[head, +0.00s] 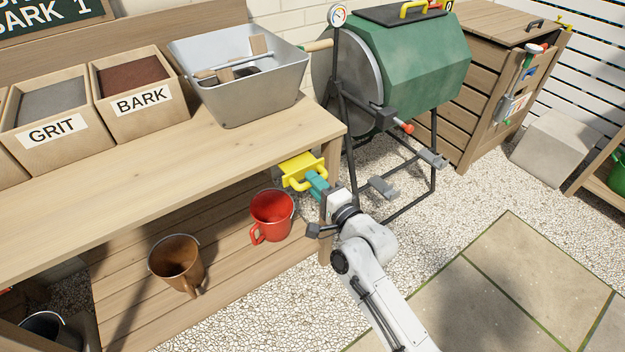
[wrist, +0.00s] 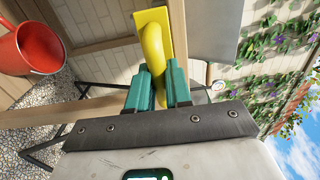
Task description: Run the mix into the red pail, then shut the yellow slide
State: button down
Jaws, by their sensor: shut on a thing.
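The yellow slide (head: 293,165) sticks out below the front edge of the bench, under the grey metal tub (head: 262,98). My gripper (head: 311,182) has its teal fingers shut on the slide's yellow handle. In the wrist view the handle (wrist: 152,45) sits between the two fingers (wrist: 157,80). The red pail (head: 271,216) stands upright on the lower shelf, below and slightly left of the slide. It also shows in the wrist view (wrist: 30,48) at upper left. I see no mix falling, and the pail's contents cannot be made out.
A brown pail (head: 176,264) stands left on the lower shelf (head: 120,300). Crates marked GRIT (head: 50,130) and BARK (head: 142,102) stand on the bench (head: 160,150). A green drum on a black frame (head: 425,60) is behind right. Paving (head: 500,290) at right is clear.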

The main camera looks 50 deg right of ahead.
jog(key=shift+s, duration=0.1)
jog(key=shift+v, duration=0.8)
jog(key=shift+s, duration=0.1)
